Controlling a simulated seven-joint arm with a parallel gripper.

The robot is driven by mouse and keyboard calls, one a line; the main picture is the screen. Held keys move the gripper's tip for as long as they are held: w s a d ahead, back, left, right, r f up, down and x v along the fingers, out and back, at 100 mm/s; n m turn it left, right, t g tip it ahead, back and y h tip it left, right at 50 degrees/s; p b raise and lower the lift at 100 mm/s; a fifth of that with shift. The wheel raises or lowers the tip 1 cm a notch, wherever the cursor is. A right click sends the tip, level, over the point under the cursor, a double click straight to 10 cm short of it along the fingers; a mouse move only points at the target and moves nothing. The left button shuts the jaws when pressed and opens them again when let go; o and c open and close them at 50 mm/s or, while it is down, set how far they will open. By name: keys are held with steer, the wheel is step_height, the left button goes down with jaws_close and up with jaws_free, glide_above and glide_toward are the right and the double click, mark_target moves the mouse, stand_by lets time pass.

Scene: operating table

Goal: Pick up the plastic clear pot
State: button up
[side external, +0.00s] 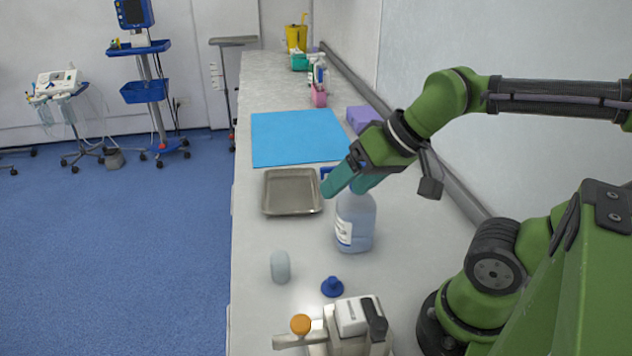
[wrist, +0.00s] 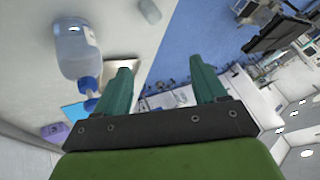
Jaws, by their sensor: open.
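A small pale, translucent pot (side external: 280,266) stands on the worktop, in front of the metal tray and left of the bottle. It also appears cut off at the top edge of the wrist view (wrist: 150,10). A larger clear bottle (side external: 356,222) with a white label and blue top stands to its right; it also shows at the upper left of the wrist view (wrist: 75,45). My gripper (side external: 348,186) is open with its green fingers empty, up beside the bottle's top and well away from the pot. Its fingers overlap the bottle's top in the side view; contact cannot be told.
An empty metal tray (side external: 290,210) lies left of the bottle, with a blue mat (side external: 296,138) behind it. A blue cap-like piece (side external: 332,287) and a white device with an orange knob (side external: 352,316) are at the front. A purple box (side external: 362,117) is near the wall.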

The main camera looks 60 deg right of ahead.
step_height(320, 180, down, 3)
steer(key=w+a+m+g, duration=0.1)
steer(key=w+m+g, duration=0.1)
steer(key=m, duration=0.1)
steer(key=m+g, duration=0.1)
steer(key=m, duration=2.3)
glide_toward(279, 257)
steer(key=shift+s+a+x, duration=0.1)
steer(key=shift+a+x, duration=0.15)
steer(key=shift+x, duration=1.1)
steer(key=shift+s+a+x, duration=0.1)
steer(key=shift+a+x, duration=0.2)
steer(key=shift+x, duration=1.1)
steer(key=shift+s+a+x, duration=0.1)
steer(key=shift+a+x, duration=0.15)
steer(key=shift+x, duration=1.1)
steer(key=c, duration=1.1)
